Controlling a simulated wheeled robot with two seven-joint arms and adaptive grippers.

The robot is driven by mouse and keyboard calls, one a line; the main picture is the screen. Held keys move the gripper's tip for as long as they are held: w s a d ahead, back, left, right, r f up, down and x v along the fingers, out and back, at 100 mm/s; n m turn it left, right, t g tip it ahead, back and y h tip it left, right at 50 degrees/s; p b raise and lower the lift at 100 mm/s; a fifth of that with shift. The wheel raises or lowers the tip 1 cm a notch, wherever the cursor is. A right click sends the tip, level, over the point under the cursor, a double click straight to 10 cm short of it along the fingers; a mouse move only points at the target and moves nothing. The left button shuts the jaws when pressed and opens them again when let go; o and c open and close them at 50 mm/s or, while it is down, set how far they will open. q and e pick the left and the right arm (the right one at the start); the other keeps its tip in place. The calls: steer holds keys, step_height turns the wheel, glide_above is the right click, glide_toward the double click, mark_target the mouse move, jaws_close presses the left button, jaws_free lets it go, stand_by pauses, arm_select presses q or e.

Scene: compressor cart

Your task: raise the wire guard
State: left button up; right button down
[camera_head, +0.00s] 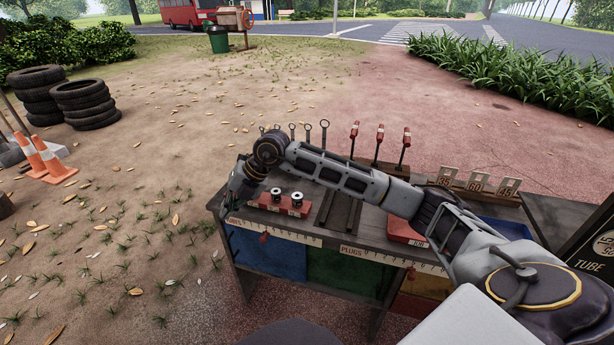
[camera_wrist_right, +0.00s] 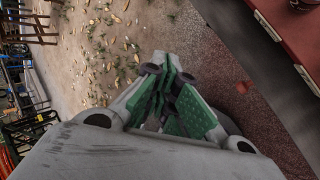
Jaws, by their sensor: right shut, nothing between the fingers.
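I cannot make out a wire guard in either view. My right arm reaches leftward across the workbench in the head view. Its gripper (camera_head: 233,207) hangs down at the bench's left end. In the right wrist view the right gripper (camera_wrist_right: 168,78) shows green finger pads closed together, with nothing between them. Bare ground with leaves lies beyond the fingertips there. My left gripper is in neither view.
The workbench (camera_head: 330,238) holds a red block with two spools (camera_head: 287,202), upright wrenches and red-handled tools (camera_head: 380,135). Number cards (camera_head: 477,181) stand at right. Tyres (camera_head: 85,103) and cones (camera_head: 50,160) stand at left. A red surface (camera_wrist_right: 288,30) fills the wrist view's upper right.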

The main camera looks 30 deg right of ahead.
steer(key=w+d+h, duration=0.1)
steer(key=d, duration=0.3)
steer(key=d+m+h, duration=0.1)
steer(key=d+h, duration=0.1)
steer(key=d, duration=0.2)
steer(key=w+d+r+m+h, duration=0.1)
steer(key=d+h, duration=0.1)
steer(key=d, duration=0.2)
steer(key=shift+w+d, duration=0.3)
steer(key=shift+w, duration=0.05)
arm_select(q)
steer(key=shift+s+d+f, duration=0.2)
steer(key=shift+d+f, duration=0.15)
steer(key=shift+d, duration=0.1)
arm_select(e)
steer(key=d+r+m+h, duration=0.1)
steer(key=d+r+h, duration=0.1)
steer(key=d, duration=0.4)
steer(key=d+r+m+h, duration=0.2)
steer(key=d+h, duration=0.1)
steer(key=d, duration=0.4)
steer(key=shift+r+m+g, duration=0.25)
steer(key=shift+m+g, duration=0.05)
steer(key=shift+f, duration=0.15)
